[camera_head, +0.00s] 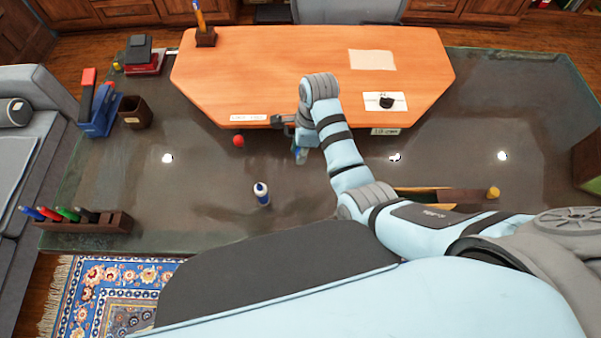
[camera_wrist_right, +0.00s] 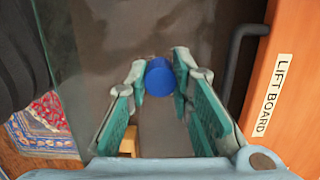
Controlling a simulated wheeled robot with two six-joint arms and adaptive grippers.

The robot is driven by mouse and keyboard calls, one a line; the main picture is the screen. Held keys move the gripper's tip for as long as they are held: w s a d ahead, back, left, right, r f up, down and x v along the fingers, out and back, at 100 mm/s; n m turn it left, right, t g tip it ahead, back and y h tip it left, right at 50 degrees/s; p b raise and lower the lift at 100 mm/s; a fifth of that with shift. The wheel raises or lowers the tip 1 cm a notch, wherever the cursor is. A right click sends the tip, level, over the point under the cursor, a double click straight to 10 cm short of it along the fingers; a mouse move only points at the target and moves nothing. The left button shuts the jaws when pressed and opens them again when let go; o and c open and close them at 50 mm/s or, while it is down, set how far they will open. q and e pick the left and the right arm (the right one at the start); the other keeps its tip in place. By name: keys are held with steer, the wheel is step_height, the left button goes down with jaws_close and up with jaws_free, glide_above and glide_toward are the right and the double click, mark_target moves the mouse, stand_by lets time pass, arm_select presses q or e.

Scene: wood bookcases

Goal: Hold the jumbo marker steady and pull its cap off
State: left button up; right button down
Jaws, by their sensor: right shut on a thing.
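My right gripper (camera_head: 301,152) is near the front edge of the orange board, fingers downward. In the right wrist view its fingertips (camera_wrist_right: 159,79) are shut on a round blue cap (camera_wrist_right: 159,75), seen end-on. I cannot tell whether a marker body is attached behind it. A short, thick white marker-like thing with dark blue parts (camera_head: 262,194) stands upright on the dark table, in front and to the left of the gripper. It is apart from the gripper and nothing holds it. My left gripper is not in view.
The orange board (camera_head: 290,70) has a dark handle (camera_wrist_right: 240,62) close to the right gripper. A red ball (camera_head: 239,141) lies left of the gripper. A pen rack (camera_head: 85,222) with several markers stands at the left. The table around the white thing is clear.

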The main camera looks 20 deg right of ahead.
mark_target(299, 179)
step_height(299, 179, down, 12)
steer(key=b, duration=0.3)
steer(key=shift+r, duration=0.1)
steer(key=c, duration=1.4)
jaws_free()
steer(key=shift+r, duration=0.3)
steer(key=r+p, duration=0.1)
steer(key=r, duration=0.2)
steer(key=d+r+p, duration=0.1)
steer(key=r, duration=0.3)
steer(key=d+r+p, duration=0.1)
steer(key=r, duration=0.3)
steer(key=shift+s+r+p, duration=0.2)
steer(key=shift+p, duration=0.15)
